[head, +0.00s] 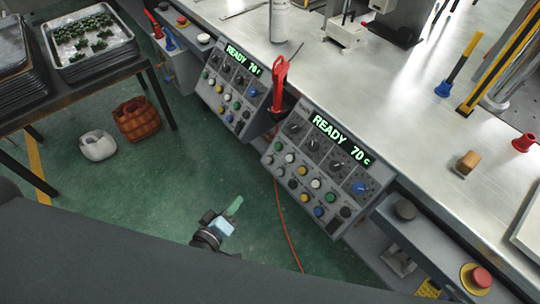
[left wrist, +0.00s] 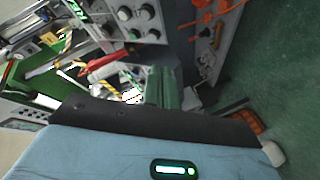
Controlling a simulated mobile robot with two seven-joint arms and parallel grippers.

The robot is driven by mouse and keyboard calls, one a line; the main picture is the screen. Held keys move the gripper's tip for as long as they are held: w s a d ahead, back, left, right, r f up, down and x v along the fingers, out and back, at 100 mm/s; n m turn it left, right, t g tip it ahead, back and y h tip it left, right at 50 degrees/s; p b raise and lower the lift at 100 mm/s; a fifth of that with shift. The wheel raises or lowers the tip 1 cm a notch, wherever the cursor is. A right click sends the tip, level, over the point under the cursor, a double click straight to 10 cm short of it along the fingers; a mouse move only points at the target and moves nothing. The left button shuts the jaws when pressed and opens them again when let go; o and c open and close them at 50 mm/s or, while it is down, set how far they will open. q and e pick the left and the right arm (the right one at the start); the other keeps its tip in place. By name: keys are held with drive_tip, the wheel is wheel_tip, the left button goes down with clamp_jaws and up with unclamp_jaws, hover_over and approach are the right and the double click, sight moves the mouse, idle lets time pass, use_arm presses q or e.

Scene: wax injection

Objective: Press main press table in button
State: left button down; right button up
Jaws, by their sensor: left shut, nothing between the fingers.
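Two grey control panels stand along the bench front, the nearer panel (head: 328,232) and the farther panel (head: 211,99). Both displays read READY 70 c. Each has dark knobs and rows of coloured buttons, including a white button (head: 315,184) and a blue knob (head: 360,188) on the nearer one. The labels are too small to read, so I cannot tell which is the table in button. My left gripper (head: 235,206) is shut and empty, left of the nearer panel and apart from it. In the left wrist view its green fingers (left wrist: 163,88) are together, with a panel (left wrist: 108,42) beyond.
A red-handled tool (head: 280,75) stands between the panels. A red emergency button (head: 481,277) is at lower right. An orange cable (head: 286,230) hangs to the floor. Baskets (head: 137,119) and a tray table (head: 95,88) stand left. Green floor (head: 200,160) is open around my gripper.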

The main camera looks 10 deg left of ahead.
sight(269, 160)
use_arm(q)
drive_tip(key=w+r+n+t, duration=0.2)
drive_tip(key=w+r+n, duration=0.2)
drive_tip(key=w, duration=0.5)
drive_tip(key=shift+a+r+n+t+y, duration=0.3)
drive_tip(key=shift+a+r, duration=0.15)
use_arm(e)
drive_tip(key=shift+s+a+f, duration=0.15)
drive_tip(key=shift+a+f, duration=0.05)
drive_tip(key=shift+f, duration=0.1)
use_arm(q)
drive_tip(key=shift+w, duration=0.15)
drive_tip(key=w+d+f+b, duration=0.4)
drive_tip(key=w+f+b, duration=0.1)
drive_tip(key=b, duration=0.1)
drive_tip(key=shift+d+f, duration=0.15)
drive_tip(key=shift+f, duration=0.2)
use_arm(e)
drive_tip(key=f, duration=0.2)
drive_tip(key=s+f, duration=0.1)
drive_tip(key=f, duration=0.2)
drive_tip(key=shift+a+f, duration=0.1)
drive_tip(key=shift+f, duration=0.1)
use_arm(q)
drive_tip(key=shift+w, duration=0.1)
use_arm(e)
drive_tip(key=shift+s+g, duration=0.3)
drive_tip(key=shift+s, duration=0.2)
drive_tip(key=shift+w, duration=0.45)
